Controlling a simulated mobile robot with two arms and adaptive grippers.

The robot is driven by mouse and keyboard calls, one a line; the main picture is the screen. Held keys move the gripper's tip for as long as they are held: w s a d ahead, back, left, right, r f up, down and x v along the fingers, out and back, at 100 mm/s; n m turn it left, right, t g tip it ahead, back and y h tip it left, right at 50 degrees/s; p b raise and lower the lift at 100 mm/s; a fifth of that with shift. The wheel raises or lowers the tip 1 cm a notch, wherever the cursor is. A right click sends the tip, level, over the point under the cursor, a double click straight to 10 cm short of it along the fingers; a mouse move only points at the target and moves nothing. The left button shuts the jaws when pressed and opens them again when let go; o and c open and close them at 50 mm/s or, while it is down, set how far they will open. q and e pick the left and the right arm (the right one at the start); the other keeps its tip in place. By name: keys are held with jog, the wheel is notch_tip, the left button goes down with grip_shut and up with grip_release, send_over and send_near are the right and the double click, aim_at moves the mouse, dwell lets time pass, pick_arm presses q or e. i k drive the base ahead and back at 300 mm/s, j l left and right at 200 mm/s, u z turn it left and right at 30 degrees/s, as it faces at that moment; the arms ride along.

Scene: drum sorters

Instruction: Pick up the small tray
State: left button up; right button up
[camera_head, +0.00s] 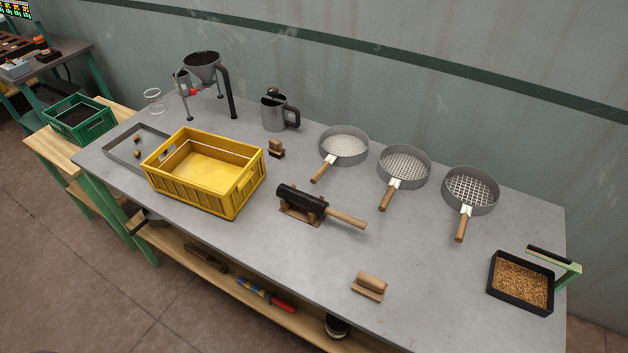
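Two trays show in the head view, and I cannot tell for certain which is the small tray. A square black tray (491,282) filled with brown grain-like material sits at the right end of the grey table. A green and black handle-like piece (568,268) stands at its back right side. A shallow grey tray (118,140) lies at the left end of the table, with a few small brown pieces in it. The yellow crate partly hides it. Neither of my grippers is in view.
A yellow crate (190,198) stands on the grey table (300,262). Three round sieves (345,159) (404,181) (470,206) lie along the back. A black roller (302,199), a wooden block (369,284), a metal jug (273,112) and a funnel stand (203,70) stand around. The front middle is mostly clear.

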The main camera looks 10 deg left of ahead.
aim_at(527, 285)
jog(key=z, duration=1.35)
